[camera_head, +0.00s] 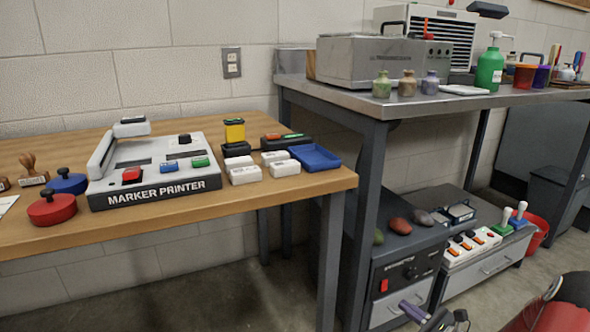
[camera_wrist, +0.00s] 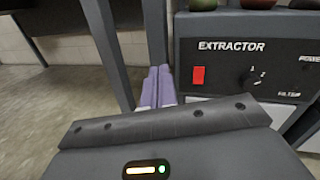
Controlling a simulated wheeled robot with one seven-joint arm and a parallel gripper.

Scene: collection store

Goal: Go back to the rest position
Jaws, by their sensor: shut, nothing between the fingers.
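My gripper (camera_head: 408,307) shows at the bottom of the head view, low in front of the dark extractor unit (camera_head: 405,262). In the wrist view my gripper (camera_wrist: 159,72) has its two purple fingers side by side, shut, with nothing between them. The extractor (camera_wrist: 245,60), with its red switch (camera_wrist: 198,77) and dial, is just to the right of the fingers there. I cannot tell the exact gap between fingers and extractor.
A metal bench (camera_head: 440,101) with dark legs stands above the extractor. A wooden table (camera_head: 255,200) at the left holds a marker printer (camera_head: 155,170) and a blue tray (camera_head: 315,157). A low cabinet (camera_head: 492,262) is at the right. Floor (camera_head: 200,295) under the wooden table is clear.

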